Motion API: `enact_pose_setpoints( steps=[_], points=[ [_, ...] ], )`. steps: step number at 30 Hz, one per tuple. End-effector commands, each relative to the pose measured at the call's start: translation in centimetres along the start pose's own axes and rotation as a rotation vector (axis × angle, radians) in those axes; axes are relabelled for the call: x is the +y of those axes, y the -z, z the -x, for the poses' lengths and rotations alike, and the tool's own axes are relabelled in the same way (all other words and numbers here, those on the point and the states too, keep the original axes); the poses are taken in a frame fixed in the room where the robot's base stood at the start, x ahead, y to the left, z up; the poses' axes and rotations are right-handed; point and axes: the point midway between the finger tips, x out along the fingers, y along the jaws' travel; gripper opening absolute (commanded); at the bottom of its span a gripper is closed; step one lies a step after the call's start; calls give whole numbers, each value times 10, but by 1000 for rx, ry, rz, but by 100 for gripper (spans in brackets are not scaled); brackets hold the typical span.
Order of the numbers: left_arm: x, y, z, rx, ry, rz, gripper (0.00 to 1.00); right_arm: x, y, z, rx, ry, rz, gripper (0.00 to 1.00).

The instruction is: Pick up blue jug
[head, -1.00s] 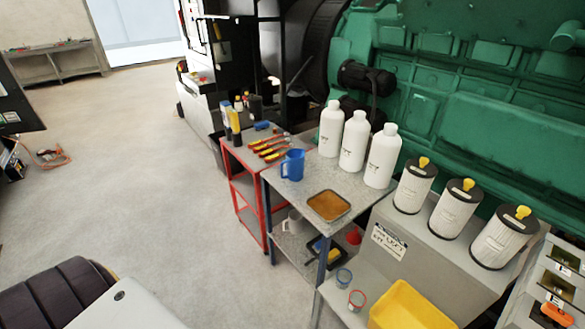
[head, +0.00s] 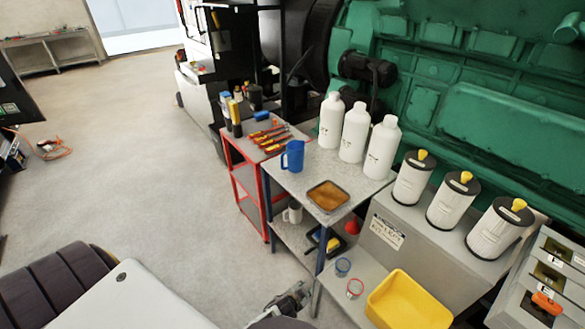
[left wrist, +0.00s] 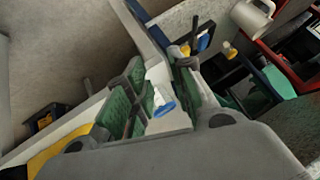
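The blue jug (head: 292,156) stands upright near the left edge of the grey metal table (head: 310,178), its handle pointing left. My left gripper (head: 298,295) is at the bottom centre of the head view, low in front of the table and well apart from the jug. In the left wrist view the left gripper (left wrist: 160,82) has its two fingers spread, with no object held between them. The jug cannot be made out in that view. My right gripper is not in view.
Three white bottles (head: 354,132) and a brown-filled tray (head: 328,196) share the tabletop. A red cart (head: 240,170) with tools adjoins left. The lower shelf holds a white mug (head: 293,213). A yellow bin (head: 408,302) stands right. Floor on the left is clear.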

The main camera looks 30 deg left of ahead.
Motion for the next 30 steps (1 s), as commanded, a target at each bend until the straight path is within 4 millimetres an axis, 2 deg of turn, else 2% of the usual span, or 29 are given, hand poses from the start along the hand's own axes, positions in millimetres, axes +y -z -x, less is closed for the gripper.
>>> enact_pose_setpoints(
  steps=[1,3,11,18,24,30],
  points=[
    [-12,21,4,26,26,-7,24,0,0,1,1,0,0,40],
    [-28,46,11,56,65,-14,24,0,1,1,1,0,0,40],
    [-93,136,48,167,231,-7,24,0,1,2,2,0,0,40],
    [-159,208,104,276,417,61,24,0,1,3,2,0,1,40],
    [-213,252,162,376,582,173,24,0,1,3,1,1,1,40],
    [-250,270,207,466,707,314,24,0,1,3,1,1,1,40]
  ],
)
